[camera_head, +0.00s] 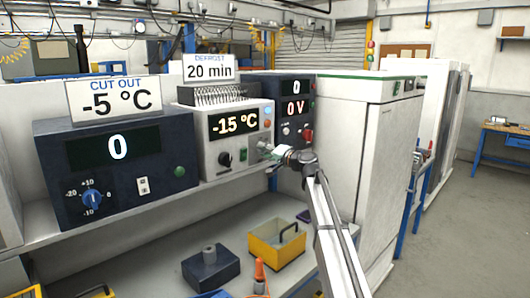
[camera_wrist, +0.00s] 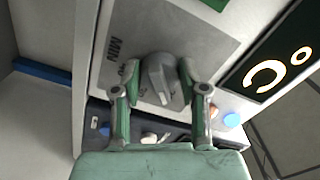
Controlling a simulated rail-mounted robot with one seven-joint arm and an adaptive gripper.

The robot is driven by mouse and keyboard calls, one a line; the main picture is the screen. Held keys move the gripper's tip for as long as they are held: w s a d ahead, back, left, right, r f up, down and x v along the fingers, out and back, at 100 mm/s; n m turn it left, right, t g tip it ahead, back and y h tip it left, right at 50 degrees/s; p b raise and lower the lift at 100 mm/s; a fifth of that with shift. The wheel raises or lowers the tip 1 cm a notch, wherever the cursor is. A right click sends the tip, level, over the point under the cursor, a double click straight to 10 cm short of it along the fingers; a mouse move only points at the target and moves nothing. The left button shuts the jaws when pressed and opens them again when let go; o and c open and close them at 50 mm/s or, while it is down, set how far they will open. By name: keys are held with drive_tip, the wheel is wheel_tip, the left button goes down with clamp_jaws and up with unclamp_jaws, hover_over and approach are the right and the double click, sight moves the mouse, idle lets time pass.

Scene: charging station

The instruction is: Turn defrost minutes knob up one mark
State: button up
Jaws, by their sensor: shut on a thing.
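The defrost minutes knob (camera_wrist: 160,78) is a grey knob on a grey plate marked "MIN" in the wrist view. My gripper (camera_wrist: 160,72) has one finger on each side of it and is shut on it. In the head view my gripper (camera_head: 270,154) is at the right lower front of the white controller (camera_head: 211,147), whose display reads -15 °C; it hides the knob there. The knob's exact mark cannot be read. A sign (camera_head: 209,69) above the controller reads "DEFROST 20 min".
A dark box with a blue knob (camera_head: 92,199) stands left, another with a red knob (camera_head: 307,135) right. The shelf below holds a yellow bin (camera_head: 276,247) and a dark block (camera_head: 210,268).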

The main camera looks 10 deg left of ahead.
drive_tip(key=o, duration=1.1)
drive_tip(key=shift+w+r, duration=0.1)
drive_tip(key=shift+o, duration=0.2)
drive_tip(key=v, duration=1.2)
drive_tip(key=shift+r, duration=0.1)
